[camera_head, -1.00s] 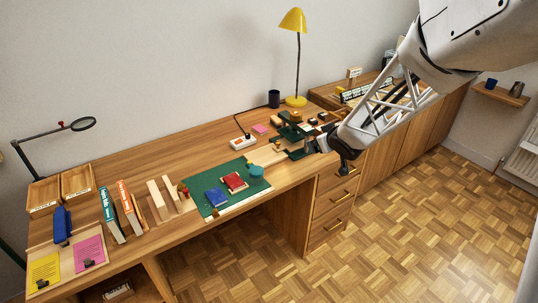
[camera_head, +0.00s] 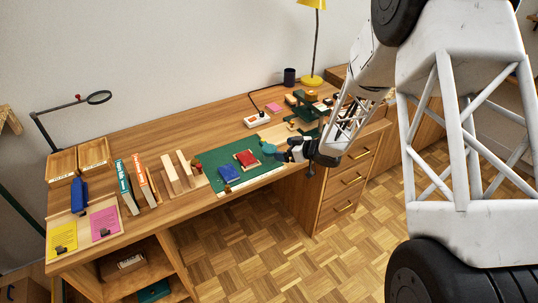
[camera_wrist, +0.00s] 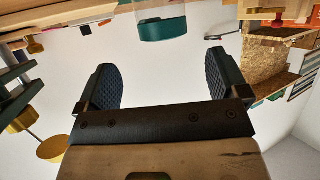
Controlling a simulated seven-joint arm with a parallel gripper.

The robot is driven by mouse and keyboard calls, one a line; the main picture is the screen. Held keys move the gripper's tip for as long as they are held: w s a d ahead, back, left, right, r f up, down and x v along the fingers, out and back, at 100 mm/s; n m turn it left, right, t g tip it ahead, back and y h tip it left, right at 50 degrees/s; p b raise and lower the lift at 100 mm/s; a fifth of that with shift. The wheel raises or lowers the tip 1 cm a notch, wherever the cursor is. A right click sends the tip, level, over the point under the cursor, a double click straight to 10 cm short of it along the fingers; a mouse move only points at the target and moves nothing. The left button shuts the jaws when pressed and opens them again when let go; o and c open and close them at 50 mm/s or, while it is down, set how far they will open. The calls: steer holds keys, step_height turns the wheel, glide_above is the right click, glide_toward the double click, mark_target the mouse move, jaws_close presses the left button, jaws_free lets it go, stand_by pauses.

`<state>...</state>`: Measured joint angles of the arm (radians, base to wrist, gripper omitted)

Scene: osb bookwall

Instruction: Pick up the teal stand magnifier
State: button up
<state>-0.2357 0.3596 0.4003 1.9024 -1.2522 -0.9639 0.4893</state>
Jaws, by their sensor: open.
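The teal stand magnifier (camera_head: 268,148) is a small round teal piece at the right end of the green mat (camera_head: 206,164), near the desk's front edge. My gripper (camera_head: 287,152) is just to its right in the head view, low over the desk edge; whether they touch is hard to tell there. In the wrist view, my gripper (camera_wrist: 158,76) has its two dark padded fingers wide apart with nothing between them. The teal magnifier (camera_wrist: 162,29) shows there beyond the fingertips, partly cut by the top edge.
Dark green pieces (camera_head: 305,112) crowd the desk to the right.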

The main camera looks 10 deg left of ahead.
mark_target(272, 149)
steer(key=shift+a+f, duration=0.1)
steer(key=shift+a, duration=0.05)
steer(key=shift+x, duration=1.3)
steer(key=shift+x, duration=2.55)
steer(key=shift+s+a, duration=0.1)
steer(key=shift+s, duration=0.05)
steer(key=c, duration=1.1)
